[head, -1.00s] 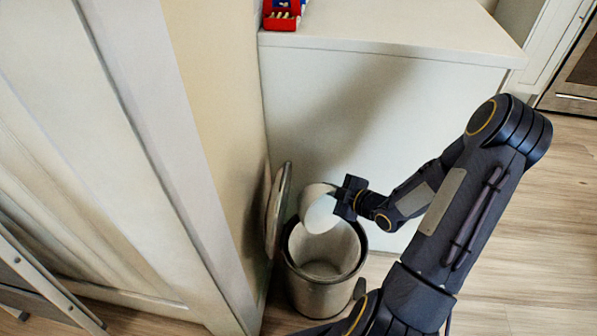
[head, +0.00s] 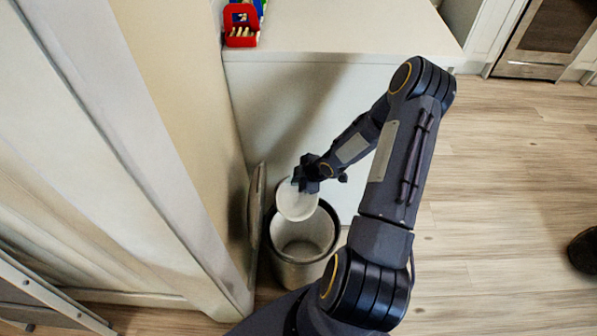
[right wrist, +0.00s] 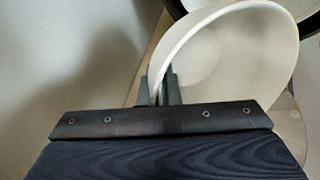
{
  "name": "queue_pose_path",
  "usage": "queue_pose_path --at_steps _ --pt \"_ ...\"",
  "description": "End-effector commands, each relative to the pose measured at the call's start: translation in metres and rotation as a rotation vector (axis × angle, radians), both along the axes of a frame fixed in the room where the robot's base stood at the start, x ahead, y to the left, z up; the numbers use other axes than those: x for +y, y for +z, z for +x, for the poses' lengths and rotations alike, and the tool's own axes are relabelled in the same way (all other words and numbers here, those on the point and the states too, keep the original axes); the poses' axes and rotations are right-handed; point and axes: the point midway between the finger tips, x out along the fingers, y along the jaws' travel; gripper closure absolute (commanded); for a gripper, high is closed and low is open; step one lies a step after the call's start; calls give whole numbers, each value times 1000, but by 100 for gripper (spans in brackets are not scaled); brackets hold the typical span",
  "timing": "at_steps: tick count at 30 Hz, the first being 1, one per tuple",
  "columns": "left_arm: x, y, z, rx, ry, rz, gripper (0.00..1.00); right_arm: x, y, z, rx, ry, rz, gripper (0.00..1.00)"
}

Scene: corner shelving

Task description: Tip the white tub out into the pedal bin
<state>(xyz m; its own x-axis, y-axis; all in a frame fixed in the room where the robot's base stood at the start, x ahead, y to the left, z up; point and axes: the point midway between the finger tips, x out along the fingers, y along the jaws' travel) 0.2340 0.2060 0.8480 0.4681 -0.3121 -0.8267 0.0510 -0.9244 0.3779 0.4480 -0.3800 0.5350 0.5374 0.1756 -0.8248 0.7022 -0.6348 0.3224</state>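The white tub (head: 297,203) is over the mouth of the pedal bin (head: 287,272) in the head view. My right gripper (head: 303,182) is shut on the tub's rim. In the right wrist view the fingers (right wrist: 160,90) pinch the thin rim of the tub (right wrist: 235,60), and its pale inner wall looks bare. The bin is open, its lid (head: 257,207) standing up on the left. The visible part of the bin's inside is pale, and I make out no contents. The tub and my arm hide part of it. My left gripper is out of view.
A tall cream cabinet side (head: 185,130) stands close to the bin on the left. A white counter (head: 340,30) stands behind, with a red box (head: 241,28) at its left end. Wooden floor (head: 490,210) is open on the right. A dark round object (head: 586,250) lies at the right edge.

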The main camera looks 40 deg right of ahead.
Motion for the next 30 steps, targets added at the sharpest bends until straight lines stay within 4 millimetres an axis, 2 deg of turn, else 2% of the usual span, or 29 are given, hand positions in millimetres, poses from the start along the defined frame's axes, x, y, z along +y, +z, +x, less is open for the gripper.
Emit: queue_pose_path --at_steps 1,13,21,30 --pt "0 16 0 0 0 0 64 1 7 3 26 0 3 100" --pt "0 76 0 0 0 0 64 2 -1 0 322 -2 6 100" --pt "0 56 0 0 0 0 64 1 -22 -7 616 0 0 100" --pt "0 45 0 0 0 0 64 0 -23 -12 776 0 3 100"
